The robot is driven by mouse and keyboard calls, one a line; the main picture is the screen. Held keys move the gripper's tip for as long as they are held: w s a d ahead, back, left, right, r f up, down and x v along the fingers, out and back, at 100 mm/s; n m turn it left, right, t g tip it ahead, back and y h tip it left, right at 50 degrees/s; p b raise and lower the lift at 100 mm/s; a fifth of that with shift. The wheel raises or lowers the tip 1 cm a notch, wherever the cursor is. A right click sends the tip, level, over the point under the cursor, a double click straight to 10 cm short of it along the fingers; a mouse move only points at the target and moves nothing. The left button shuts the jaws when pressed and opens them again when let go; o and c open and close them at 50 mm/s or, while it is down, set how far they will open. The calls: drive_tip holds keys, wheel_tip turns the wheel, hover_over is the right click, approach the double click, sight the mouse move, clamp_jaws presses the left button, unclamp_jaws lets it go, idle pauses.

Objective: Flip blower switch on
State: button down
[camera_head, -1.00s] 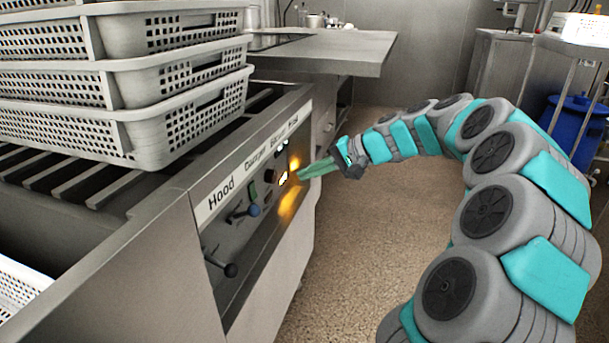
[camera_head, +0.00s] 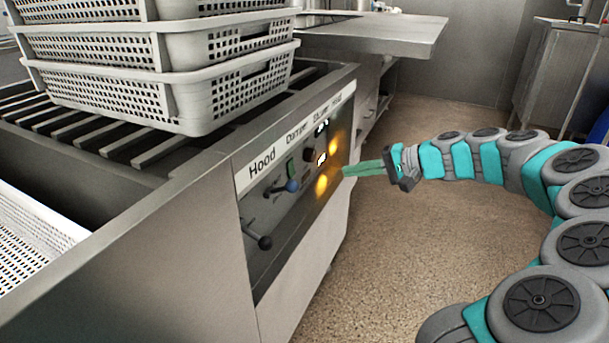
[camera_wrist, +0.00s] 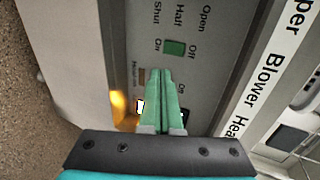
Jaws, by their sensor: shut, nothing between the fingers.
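The control panel (camera_head: 290,215) is on the front of the steel machine, under a white label strip (camera_wrist: 285,60) that reads "Blower" in the wrist view. In that view a green rocker switch (camera_wrist: 174,47) sits between "On" and "Off" marks, just beyond my fingertips. It appears to line up with the Blower label, though the slant makes this uncertain. My gripper (camera_head: 347,172) is shut and empty, its green fingers pointing at the panel; they also show in the wrist view (camera_wrist: 160,73). Contact with the panel cannot be told. The fingers hide part of the panel.
Blue (camera_head: 292,185) and black (camera_head: 265,242) knobs stick out of the panel. A white lit indicator (camera_wrist: 140,106) and orange glow lie beside my fingers. Stacked perforated baskets (camera_head: 190,90) stand on the machine's slatted top. The floor (camera_head: 430,240) to the right is open.

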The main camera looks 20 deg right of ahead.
approach(293, 174)
drive_tip(key=f+x, duration=0.1)
drive_tip(key=x, duration=0.4)
drive_tip(key=shift+w+a+r+p, duration=0.1)
drive_tip(key=shift+w+a+p, duration=0.3)
drive_tip(key=shift+a, duration=0.15)
drive_tip(key=shift+w+a, duration=0.1)
drive_tip(key=shift+w, duration=0.05)
idle(0.5)
